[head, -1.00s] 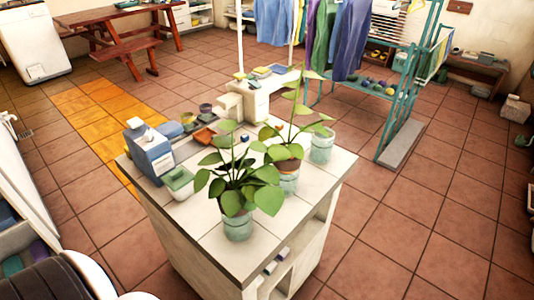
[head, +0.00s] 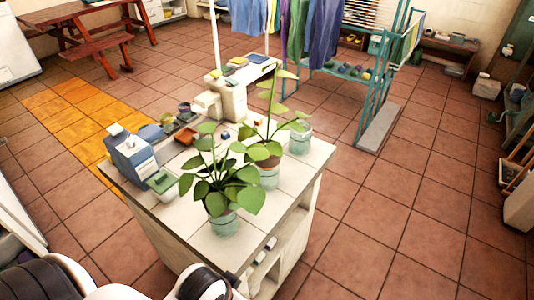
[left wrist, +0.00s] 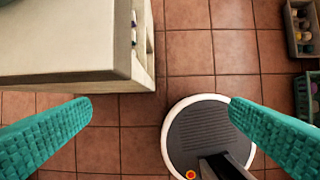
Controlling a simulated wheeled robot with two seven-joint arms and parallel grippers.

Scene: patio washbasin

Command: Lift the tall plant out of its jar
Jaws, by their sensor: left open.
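The tall plant (head: 271,108) rises on a thin stem with a few large leaves. Its brown pot sits in a pale glass jar (head: 268,178) on the tiled counter (head: 178,218). A bushier plant (head: 222,180) stands in front of it in another glass jar (head: 224,226), its leaves partly overlapping the view of the tall plant. A third glass jar (head: 300,140) to the right looks empty. My left gripper (left wrist: 160,105) is open and empty in the left wrist view, over floor beside the counter's edge. My right gripper is not in view.
A blue-grey dispenser box (head: 132,155) and a green-lidded container (head: 161,180) stand at the counter's left. Small pots and an orange dish (head: 186,136) lie behind. A teal drying rack (head: 385,85) stands beyond; the tiled floor (head: 420,210) right of the counter is clear.

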